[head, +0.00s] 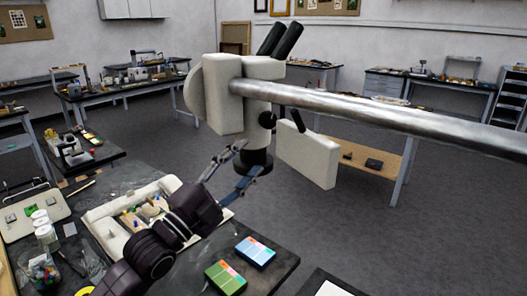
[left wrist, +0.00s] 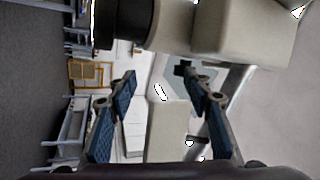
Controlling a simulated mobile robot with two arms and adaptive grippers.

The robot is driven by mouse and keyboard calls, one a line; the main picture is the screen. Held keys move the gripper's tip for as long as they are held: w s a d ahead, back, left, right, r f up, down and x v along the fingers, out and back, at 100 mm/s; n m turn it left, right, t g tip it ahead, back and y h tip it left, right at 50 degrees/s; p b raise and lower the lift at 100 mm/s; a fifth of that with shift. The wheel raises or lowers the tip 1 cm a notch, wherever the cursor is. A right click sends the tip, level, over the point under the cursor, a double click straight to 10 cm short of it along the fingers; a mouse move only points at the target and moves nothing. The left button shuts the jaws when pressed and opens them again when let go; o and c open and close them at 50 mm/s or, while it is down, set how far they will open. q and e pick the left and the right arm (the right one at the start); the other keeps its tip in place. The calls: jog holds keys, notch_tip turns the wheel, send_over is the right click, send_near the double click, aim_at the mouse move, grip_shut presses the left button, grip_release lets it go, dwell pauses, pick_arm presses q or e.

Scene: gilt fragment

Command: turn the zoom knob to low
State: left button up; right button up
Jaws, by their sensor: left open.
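A cream stereo microscope head (head: 262,90) with two black eyepieces (head: 280,40) hangs on a thick metal boom. A small dark knob (head: 267,119) shows on its side; I cannot read any zoom marking. My left gripper (head: 252,158) is open and empty, just below and beside the black objective end (head: 254,162); I cannot tell whether they touch. In the left wrist view, the two blue-padded fingers (left wrist: 158,73) are spread apart, with the cream microscope body (left wrist: 245,30) beyond them. My right gripper is not in view.
The metal boom (head: 390,105) crosses to the right, and a cream panel (head: 307,155) hangs beside the head. Below, the black workbench (head: 190,270) holds a cream tray (head: 100,225), jars (head: 47,235) and colored boxes (head: 255,252). Open floor lies beyond.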

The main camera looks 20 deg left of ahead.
pick_arm(q)
jog(key=m+h, duration=0.2)
send_near(264, 126)
jog(key=r+x, duration=0.1)
jog(key=x, duration=0.2)
jog(key=shift+y, duration=0.3)
jog(key=p+x, duration=0.1)
jog(key=x, duration=0.1)
jog(key=p+x, duration=0.1)
jog(key=x, duration=0.1)
jog(key=p+x, duration=0.1)
jog(key=x, duration=0.1)
jog(key=shift+w+d+f, duration=0.1)
jog(key=shift+w+f, duration=0.05)
jog(key=shift+f, duration=0.1)
jog(key=shift+w+d+r, duration=0.1)
jog(key=shift+w+d, duration=0.1)
jog(key=shift+w, duration=0.05)
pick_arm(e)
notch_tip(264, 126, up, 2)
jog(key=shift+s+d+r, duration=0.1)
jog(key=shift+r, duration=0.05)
pick_arm(q)
jog(key=shift+c, duration=0.4)
